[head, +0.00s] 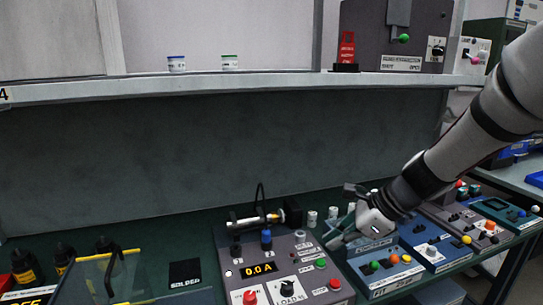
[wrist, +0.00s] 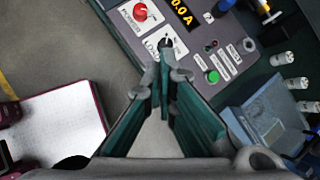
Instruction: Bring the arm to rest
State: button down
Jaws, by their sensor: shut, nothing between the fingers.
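My arm comes in from the right edge of the head view and reaches down and left over the bench. My gripper (head: 338,240) is at its end, above the bench between a grey control box (head: 285,268) and a blue control box (head: 380,280). In the wrist view my gripper (wrist: 163,72) has its fingertips together, pointing toward the grey box (wrist: 213,40) and its red and green knobs. Nothing shows between the fingers. The head view does not show clearly how high the fingertips are.
More control boxes (head: 470,223) stand to the right along the green bench. A clear guard with yellow edges (head: 105,262) and dark bottles (head: 25,267) are at the left. A shelf (head: 220,85) crosses above, with a red tag device (head: 346,50). Space under the shelf is open.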

jog(key=s+d+r+n+h, duration=0.1)
jog(key=s+r+n+h, duration=0.1)
jog(key=s+n, duration=0.5)
jog(key=s+d+r+n+t+h, duration=0.1)
jog(key=s+d+r+n+h, duration=0.1)
jog(key=s+r+n, duration=0.3)
jog(key=s+d+r+n+h, duration=0.1)
jog(key=s+r+n+h, duration=0.1)
jog(key=s+n, duration=0.7)
jog(key=s+r, duration=0.1)
jog(key=s, duration=0.2)
jog(key=shift+d+r+t, duration=0.15)
jog(key=shift+d+t, duration=0.15)
jog(key=shift+d, duration=0.1)
